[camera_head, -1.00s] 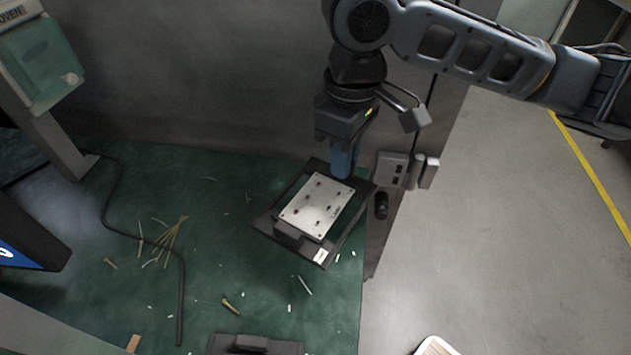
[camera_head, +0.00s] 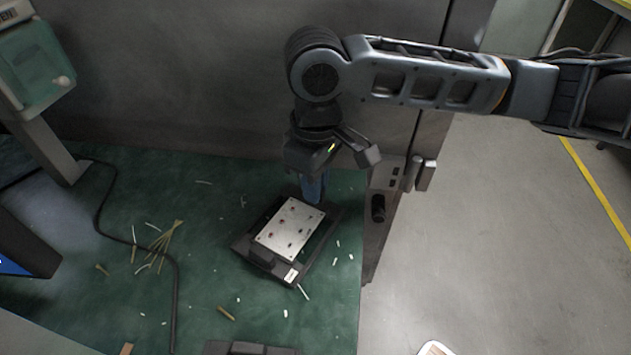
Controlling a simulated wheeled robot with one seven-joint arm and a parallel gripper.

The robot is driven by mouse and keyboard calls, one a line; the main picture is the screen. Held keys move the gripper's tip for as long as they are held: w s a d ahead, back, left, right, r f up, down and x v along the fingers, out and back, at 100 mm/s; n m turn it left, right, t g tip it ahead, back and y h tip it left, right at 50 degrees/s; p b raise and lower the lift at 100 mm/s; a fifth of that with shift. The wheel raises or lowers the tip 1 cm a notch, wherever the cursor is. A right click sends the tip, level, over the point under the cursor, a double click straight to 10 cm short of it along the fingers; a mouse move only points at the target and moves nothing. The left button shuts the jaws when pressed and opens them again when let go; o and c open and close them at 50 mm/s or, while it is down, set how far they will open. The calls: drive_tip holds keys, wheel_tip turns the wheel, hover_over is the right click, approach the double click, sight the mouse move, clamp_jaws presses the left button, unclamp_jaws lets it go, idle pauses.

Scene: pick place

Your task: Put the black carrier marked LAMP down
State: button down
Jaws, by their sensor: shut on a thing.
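The black carrier (camera_head: 316,256) is a dark flat frame with a pale metal plate (camera_head: 288,230) on it and a small white label (camera_head: 291,275) at its front edge. The label is too small to read. My gripper (camera_head: 315,190) is shut on the far edge of the carrier, and its blue fingers show there. The carrier is turned at an angle over the green mat (camera_head: 200,290). I cannot tell whether it touches the mat. My wrist hides part of the area behind the carrier.
A dark block (camera_head: 245,348) lies at the bottom edge. Cable ties (camera_head: 165,240), a black cable (camera_head: 175,300) and white scraps lie on the mat. A grey wall stands behind. A post with sockets (camera_head: 385,185) stands to the right, beside the mat's edge.

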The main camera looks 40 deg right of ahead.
drive_tip(key=shift+f, duration=0.15)
drive_tip(key=c, duration=1.1)
unclamp_jaws()
wheel_tip(320, 180, up, 12)
drive_tip(key=shift+r+p, duration=0.2)
drive_tip(key=shift+p, duration=0.9)
